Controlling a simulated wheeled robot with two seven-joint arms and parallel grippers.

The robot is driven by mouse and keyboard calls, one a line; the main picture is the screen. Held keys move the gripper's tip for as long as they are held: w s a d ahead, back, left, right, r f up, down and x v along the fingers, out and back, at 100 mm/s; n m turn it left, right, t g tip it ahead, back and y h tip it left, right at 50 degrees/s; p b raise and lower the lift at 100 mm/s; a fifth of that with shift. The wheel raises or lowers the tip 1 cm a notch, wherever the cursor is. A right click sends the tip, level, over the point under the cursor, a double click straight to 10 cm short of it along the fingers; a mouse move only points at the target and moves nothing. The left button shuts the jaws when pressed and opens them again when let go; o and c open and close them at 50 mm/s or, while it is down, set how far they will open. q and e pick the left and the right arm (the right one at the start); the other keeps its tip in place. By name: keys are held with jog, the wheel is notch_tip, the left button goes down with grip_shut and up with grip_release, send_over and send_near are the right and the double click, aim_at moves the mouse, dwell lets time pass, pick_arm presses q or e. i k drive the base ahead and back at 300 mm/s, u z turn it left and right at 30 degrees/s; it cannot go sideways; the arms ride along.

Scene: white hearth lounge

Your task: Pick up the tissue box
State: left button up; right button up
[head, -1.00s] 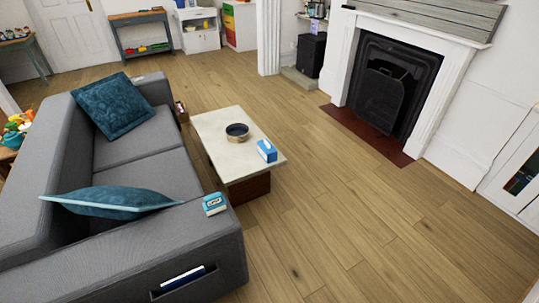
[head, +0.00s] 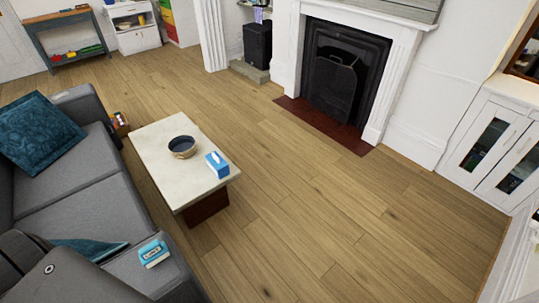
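The tissue box (head: 217,165) is blue with a white tissue at its top. It stands near the front right edge of the pale-topped coffee table (head: 150,150), beside a dark round bowl (head: 182,147). Neither gripper is in view. A dark grey part at the bottom left, with a small round mark, looks like my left arm, but its gripper does not show.
A grey sofa (head: 80,190) stands left of the table, with teal cushions. A blue box with lettering (head: 153,253) lies on its arm. A fireplace (head: 335,80) and white cabinet (head: 490,150) stand beyond. The wood floor (head: 320,210) right of the table is clear.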

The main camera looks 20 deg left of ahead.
aim_at(218, 166)
jog(key=z, duration=0.5)
jog(key=i, duration=1.9)
jog(key=u, duration=1.1)
jog(key=i, duration=0.75)
jog(key=u, duration=0.85)
